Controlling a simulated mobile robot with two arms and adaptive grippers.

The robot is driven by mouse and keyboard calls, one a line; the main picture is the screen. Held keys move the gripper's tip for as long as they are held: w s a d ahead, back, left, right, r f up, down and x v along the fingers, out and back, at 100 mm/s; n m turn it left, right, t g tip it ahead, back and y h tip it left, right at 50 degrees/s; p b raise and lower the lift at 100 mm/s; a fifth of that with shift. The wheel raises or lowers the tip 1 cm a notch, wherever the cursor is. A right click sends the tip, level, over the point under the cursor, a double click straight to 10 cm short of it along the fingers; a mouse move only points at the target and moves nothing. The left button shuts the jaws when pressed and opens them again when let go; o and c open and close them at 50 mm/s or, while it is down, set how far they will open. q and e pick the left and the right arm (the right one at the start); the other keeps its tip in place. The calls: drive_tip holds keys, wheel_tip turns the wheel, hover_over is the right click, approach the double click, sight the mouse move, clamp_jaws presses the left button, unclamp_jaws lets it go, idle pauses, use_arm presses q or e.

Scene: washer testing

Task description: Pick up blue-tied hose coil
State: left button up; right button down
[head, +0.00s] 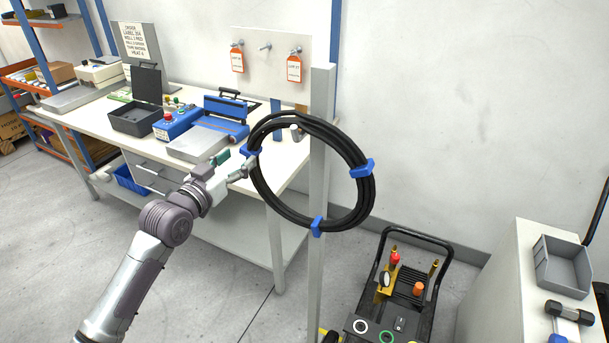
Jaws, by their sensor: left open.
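The hose coil (362,200) is a black ring of several loops with three blue ties, one at the left, one at the right and one at the bottom. It hangs from a peg (296,133) on a grey upright post (318,262). My left gripper (250,164) is at the left side of the coil, just below the left blue tie. It is open, with its fingertips at the hose; I cannot tell whether they touch it or surround it. My right gripper is not in view.
A workbench (82,120) behind holds a blue case (222,121), a dark bin (134,119) and a blue control box (176,124). A wheeled machine (400,300) stands at the lower right, beside a pale cabinet (497,290) with a grey tray (562,266). Open floor lies at the lower left.

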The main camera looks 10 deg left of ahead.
sight(246, 154)
use_arm(q)
drive_tip(key=p+x, duration=0.1)
drive_tip(key=x, duration=0.3)
drive_tip(key=shift+s+d+r+p, duration=0.1)
drive_tip(key=shift+s+d+p, duration=0.05)
drive_tip(key=shift+d+p, duration=0.2)
drive_tip(key=shift+w+d, duration=0.15)
drive_tip(key=shift+w, duration=0.25)
drive_tip(key=shift+s, duration=0.1)
drive_tip(key=shift+c, duration=1.4)
clamp_jaws()
drive_tip(key=shift+r, duration=0.1)
